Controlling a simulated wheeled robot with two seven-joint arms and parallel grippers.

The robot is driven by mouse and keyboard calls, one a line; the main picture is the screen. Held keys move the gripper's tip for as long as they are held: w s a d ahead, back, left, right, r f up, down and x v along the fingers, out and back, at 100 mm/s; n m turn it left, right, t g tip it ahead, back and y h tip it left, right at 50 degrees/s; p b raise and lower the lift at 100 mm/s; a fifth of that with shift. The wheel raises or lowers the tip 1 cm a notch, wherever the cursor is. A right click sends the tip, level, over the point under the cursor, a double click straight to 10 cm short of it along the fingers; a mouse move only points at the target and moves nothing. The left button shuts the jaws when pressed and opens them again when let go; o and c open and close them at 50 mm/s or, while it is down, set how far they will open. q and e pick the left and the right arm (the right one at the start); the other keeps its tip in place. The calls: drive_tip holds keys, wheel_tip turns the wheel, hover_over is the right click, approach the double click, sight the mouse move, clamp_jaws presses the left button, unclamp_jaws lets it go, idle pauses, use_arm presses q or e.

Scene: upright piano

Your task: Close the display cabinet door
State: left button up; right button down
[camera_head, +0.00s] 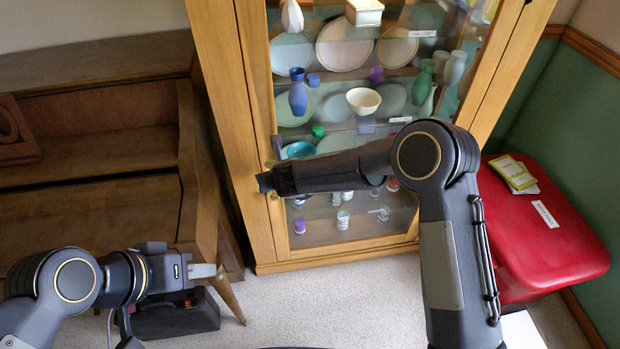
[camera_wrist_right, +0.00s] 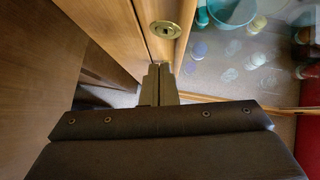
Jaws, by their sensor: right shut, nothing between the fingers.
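The display cabinet (camera_head: 225,80) is wooden. Its glass-fronted door (camera_head: 260,100) lies flush or nearly flush with the frame; I cannot tell whether it is fully shut. A brass keyhole plate sits on the door's left stile (camera_wrist_right: 165,29) in the right wrist view. My right gripper (camera_wrist_right: 158,84) is shut and empty, its fingertips just below the plate at the door's left edge; contact is unclear. In the head view my right forearm crosses the glass and hides part of it. My left gripper (camera_head: 204,271) is low at the left, away from the cabinet, seen edge-on.
Vases, plates and bowls stand on shelves behind the glass. A wooden piano (camera_head: 95,215) is close at the left. A red seat (camera_head: 535,240) with a booklet (camera_head: 513,173) is at the right. Pale carpet (camera_head: 330,295) before the cabinet is clear.

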drive_tip(key=s+a+v, duration=0.1)
drive_tip(key=a+v, duration=0.1)
drive_tip(key=v, duration=0.8)
drive_tip(key=s+d+r+n+t+y+p, duration=0.1)
drive_tip(key=s+d+r+n+y+p, duration=0.1)
drive_tip(key=d+r+n, duration=0.65)
drive_tip(key=s+d+r+n+t+y+p, duration=0.15)
drive_tip(key=d+r+n+p, duration=0.35)
drive_tip(key=r, duration=0.7)
drive_tip(key=s+d+n+g+h+p, duration=0.1)
drive_tip(key=s+d+n+g+h, duration=0.1)
drive_tip(key=s+d+n, duration=0.5)
drive_tip(key=s+d+f+n+g+h+p, duration=0.1)
drive_tip(key=s+d+n+g, duration=0.2)
drive_tip(key=s+d+n, duration=0.5)
drive_tip(key=s+d, duration=0.4)
drive_tip(key=s, duration=0.5)
drive_tip(key=shift+s+h+p, duration=0.35)
drive_tip(key=shift+s+p, duration=0.05)
drive_tip(key=shift+d, duration=0.15)
